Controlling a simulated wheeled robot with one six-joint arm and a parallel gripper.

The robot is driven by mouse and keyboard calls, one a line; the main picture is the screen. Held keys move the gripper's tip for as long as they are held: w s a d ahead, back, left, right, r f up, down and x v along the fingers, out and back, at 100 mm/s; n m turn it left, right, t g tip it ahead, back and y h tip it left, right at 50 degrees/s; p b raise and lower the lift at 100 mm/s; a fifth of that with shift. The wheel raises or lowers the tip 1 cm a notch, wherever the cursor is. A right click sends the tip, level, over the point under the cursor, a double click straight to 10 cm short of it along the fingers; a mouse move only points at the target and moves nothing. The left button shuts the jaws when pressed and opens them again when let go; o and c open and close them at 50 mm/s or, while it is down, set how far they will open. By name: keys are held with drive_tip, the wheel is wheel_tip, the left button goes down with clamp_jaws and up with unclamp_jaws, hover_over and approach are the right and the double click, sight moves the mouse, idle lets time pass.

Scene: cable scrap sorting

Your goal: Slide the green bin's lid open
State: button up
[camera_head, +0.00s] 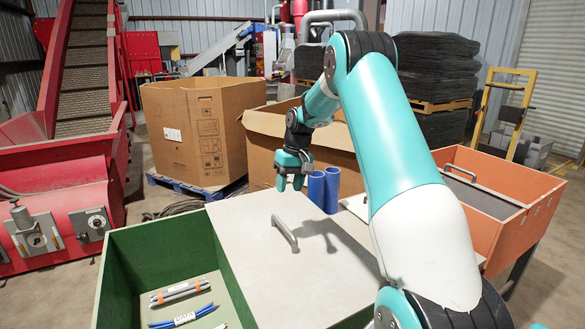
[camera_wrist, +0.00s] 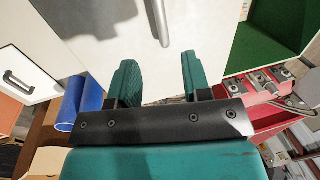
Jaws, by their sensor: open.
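The green bin (camera_head: 120,270) stands at the lower left in the head view, its left part uncovered. Its pale flat lid (camera_head: 250,215) lies over the right part and has a grey bar handle (camera_head: 284,233). My gripper (camera_head: 290,184) is open and empty above the far side of the lid, apart from the handle. In the wrist view my gripper (camera_wrist: 160,78) shows two teal fingers spread, with the lid (camera_wrist: 100,35) beyond. The handle (camera_wrist: 158,22) is ahead of the gap between them, and the bin's green inside (camera_wrist: 268,45) shows at upper right.
Bundled grey cables (camera_head: 180,291) and blue cables (camera_head: 183,317) lie in the green bin. Two blue cylinders (camera_head: 323,190) stand behind the lid. An orange bin (camera_head: 520,222) with a dark lid is at right. Cardboard boxes (camera_head: 195,130) stand behind; red machinery (camera_head: 60,205) is at left.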

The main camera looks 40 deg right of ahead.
wheel_tip(320, 180, up, 6)
drive_tip(key=d, duration=0.1)
drive_tip(key=shift+s, duration=0.2)
idle(0.4)
drive_tip(key=s+a+r+n, duration=0.2)
drive_tip(key=s+a, duration=0.1)
drive_tip(key=a, duration=0.6)
drive_tip(key=s+a+r+n, duration=0.2)
drive_tip(key=a, duration=0.7)
drive_tip(key=s+a+r+n, duration=0.1)
drive_tip(key=s+a+r, duration=0.2)
drive_tip(key=a, duration=0.6)
drive_tip(key=s+a+n+y, duration=0.1)
drive_tip(key=s+a+n, duration=0.1)
drive_tip(key=s+a, duration=0.4)
drive_tip(key=s+a+f+n+y, duration=0.1)
drive_tip(key=s+a+n, duration=0.2)
drive_tip(key=s, duration=1.1)
drive_tip(key=a+p, duration=0.1)
drive_tip(key=a, duration=0.2)
drive_tip(key=shift+s+a+f+n+g, duration=0.3)
drive_tip(key=shift+s, duration=0.1)
drive_tip(key=shift+d, duration=0.15)
